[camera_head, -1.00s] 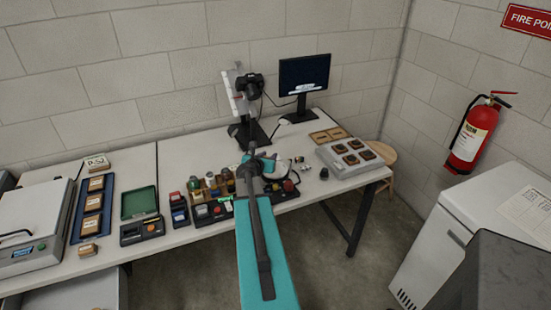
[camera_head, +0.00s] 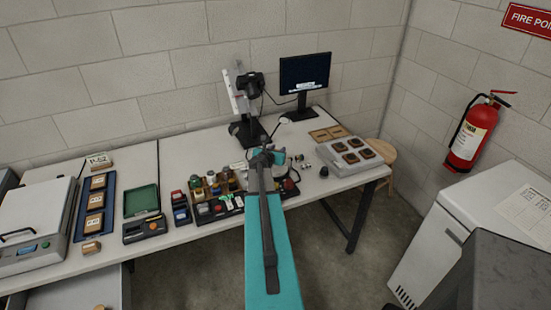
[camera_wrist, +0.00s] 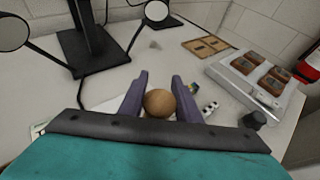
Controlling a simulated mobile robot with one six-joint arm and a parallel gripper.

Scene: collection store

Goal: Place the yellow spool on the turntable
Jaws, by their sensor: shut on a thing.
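My gripper (camera_wrist: 160,98) has its two dark fingers on either side of a round, tan-yellow thing, which I take to be the yellow spool (camera_wrist: 160,104). Only its rounded upper face shows in the wrist view. In the head view my gripper (camera_head: 265,157) is over the table, in front of the camera stand, and my own arm hides the spool. A pale grey round edge beside my gripper may be the turntable (camera_head: 280,158); it is mostly hidden, and I cannot tell how the spool stands to it.
The camera stand (camera_head: 247,130) and monitor (camera_head: 305,77) stand behind. A grey tray with brown pieces (camera_head: 352,157) lies right, with a dark knob (camera_head: 324,172) before it. A crowded organiser with several small items (camera_head: 215,207) is left of my arm. Bare table (camera_wrist: 140,70) shows ahead.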

